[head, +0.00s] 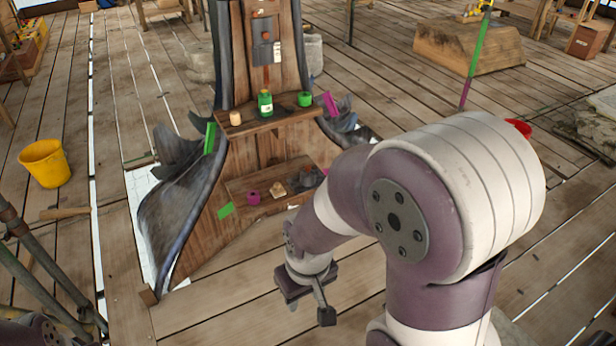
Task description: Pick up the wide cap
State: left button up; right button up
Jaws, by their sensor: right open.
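The small objects stand on two wooden shelves of a spire-like structure, and I cannot tell for sure which is the wide cap. On the upper shelf (284,117) are a cream cylinder (235,118), a green bottle (265,103) with a pale label, and a low green round piece (304,99). On the lower shelf (235,187) are a magenta round piece (253,197), a tan piece (278,188) and a dark grey piece (306,179). My right gripper (307,298) is open and empty, in front of and below the lower shelf, apart from everything. My left gripper is out of view.
Grey curved sheets (178,215) flank the structure. A mallet (60,213) lies on the plank floor near a yellow bucket (45,163). A wooden block (468,45) stands at the back right. My right arm covers much of the right side.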

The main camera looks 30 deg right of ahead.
aim_at(307, 175)
jog(key=z, duration=1.1)
jog(key=i+j+z, duration=0.15)
jog(key=i+z, duration=0.25)
jog(key=i+j+z, duration=0.2)
jog(key=z, duration=0.15)
jog(key=i+j+z, duration=0.25)
jog(key=j+z, duration=0.15)
jog(key=i+j+z, duration=0.2)
jog(key=j+z, duration=0.2)
jog(key=i+j, duration=0.15)
jog(key=j, duration=0.2)
jog(key=i+j, duration=0.1)
jog(key=j, duration=0.3)
jog(key=i+j+z, duration=0.1)
jog(key=j, duration=0.25)
jog(key=i+j, duration=0.2)
jog(key=j, duration=0.15)
jog(key=i+j, duration=0.1)
jog(key=j, duration=0.3)
jog(key=i+j+z, duration=0.1)
jog(key=j, duration=0.25)
